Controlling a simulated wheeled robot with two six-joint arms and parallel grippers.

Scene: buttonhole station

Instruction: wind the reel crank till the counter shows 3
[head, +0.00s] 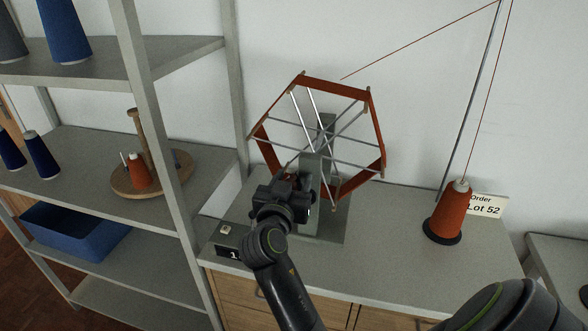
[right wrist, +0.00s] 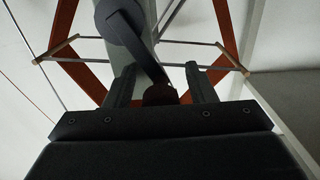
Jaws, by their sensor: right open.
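The hexagonal reel (head: 378,125), wound with rust-orange yarn, stands on a grey post on the bench. My right gripper (head: 283,188) is in front of the post and hides most of the crank. In the right wrist view the crank arm (right wrist: 150,62) slants from its round hub down to a dark brown knob (right wrist: 160,95). The knob sits between the two open fingers of my right gripper (right wrist: 161,86), with no clear contact seen. The counter (head: 233,253) on the bench front shows a 1, partly covered by my arm. My left gripper is out of view.
An orange yarn cone (head: 447,212) stands at the right of the bench (head: 400,270), its thread running up a thin pole. A label (head: 486,205) reads Order Lot 52. Grey shelving (head: 150,66) with cones and a blue bin (head: 75,233) stands close on the left.

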